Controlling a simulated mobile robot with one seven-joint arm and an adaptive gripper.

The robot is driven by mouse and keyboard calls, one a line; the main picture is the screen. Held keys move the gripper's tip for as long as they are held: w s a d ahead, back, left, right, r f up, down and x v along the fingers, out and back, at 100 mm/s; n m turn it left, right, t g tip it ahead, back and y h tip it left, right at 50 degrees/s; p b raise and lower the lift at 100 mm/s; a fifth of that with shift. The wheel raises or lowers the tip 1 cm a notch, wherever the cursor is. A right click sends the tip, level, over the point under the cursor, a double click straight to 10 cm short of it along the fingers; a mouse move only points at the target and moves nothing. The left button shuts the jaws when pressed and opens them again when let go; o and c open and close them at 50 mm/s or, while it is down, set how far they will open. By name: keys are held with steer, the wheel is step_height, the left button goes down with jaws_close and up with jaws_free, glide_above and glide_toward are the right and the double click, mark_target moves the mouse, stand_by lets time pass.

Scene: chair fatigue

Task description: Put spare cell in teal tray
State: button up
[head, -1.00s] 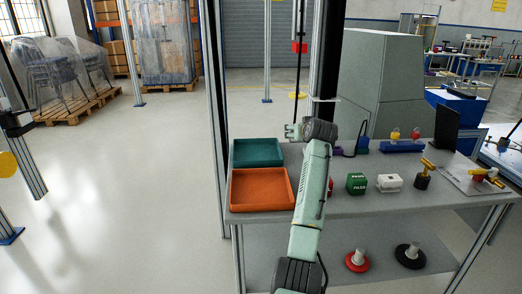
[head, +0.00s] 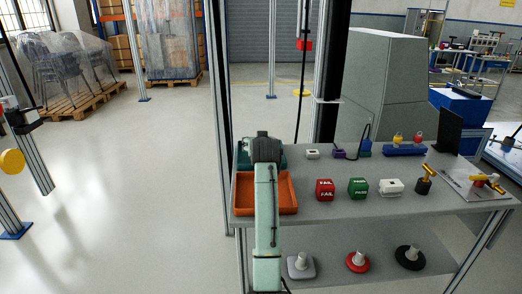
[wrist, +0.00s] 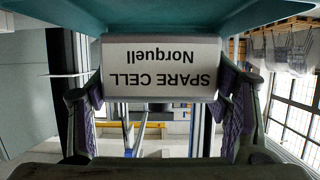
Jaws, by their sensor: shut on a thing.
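The spare cell (wrist: 160,68) is a pale block with the upside-down label "SPARE CELL Norquell" in the wrist view. My gripper (wrist: 160,95) is shut on it, with a purple-padded finger at each side. The teal tray (head: 242,158) is at the back left of the bench in the head view, mostly behind my arm. My wrist is over it there, and its teal surface (wrist: 70,10) frames the top of the wrist view close to the cell. In the head view, my fingers and the cell are hidden. I cannot tell whether the cell touches the tray.
An orange tray (head: 288,190) stands in front of the teal tray. A small white box (head: 312,154), a red FAIL block (head: 325,190), a green PASS block (head: 358,188) and a white block (head: 391,187) stand to the right. A dark upright post (head: 330,80) rises behind the bench.

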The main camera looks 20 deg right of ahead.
steer(key=shift+f+p, duration=0.45)
steer(key=shift+f, duration=1.05)
steer(key=shift+f, duration=0.15)
steer(key=o, duration=1.7)
